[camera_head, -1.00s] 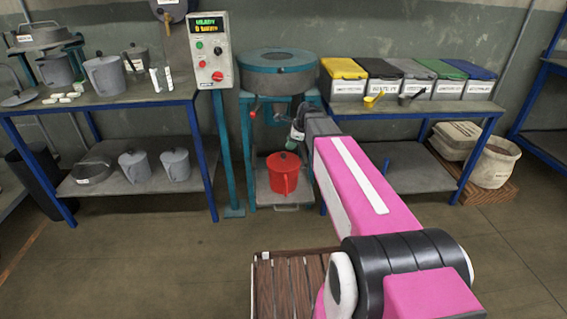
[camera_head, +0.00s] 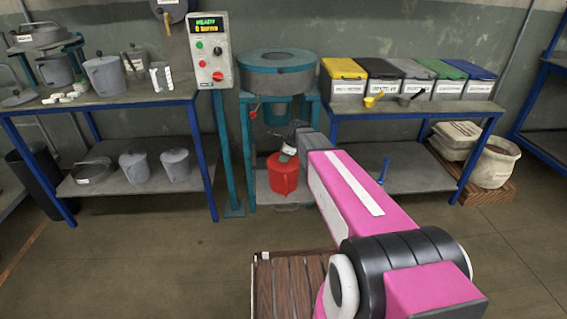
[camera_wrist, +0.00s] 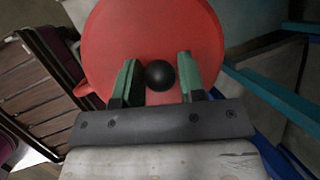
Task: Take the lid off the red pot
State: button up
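The red pot (camera_head: 284,181) stands on the low shelf of the teal stand, under the round machine, with its lid on. In the wrist view the red lid (camera_wrist: 150,30) fills the upper middle, with a round black knob (camera_wrist: 160,75) at its centre. My gripper (camera_wrist: 158,78) is open, its two green-padded fingers on either side of the knob with a gap on each side. In the head view my gripper (camera_head: 289,150) is just above the pot and hides part of the lid. Its fingertips are too small to make out there.
The teal stand (camera_head: 247,150) has legs on both sides of the pot and the round machine (camera_head: 278,75) above it. A control post (camera_head: 218,120) stands to the left. Grey pots (camera_head: 175,163) sit on the left lower shelf. A slatted wooden surface (camera_head: 283,280) is near me.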

jog(key=c, duration=0.6)
jog(key=shift+r, duration=0.1)
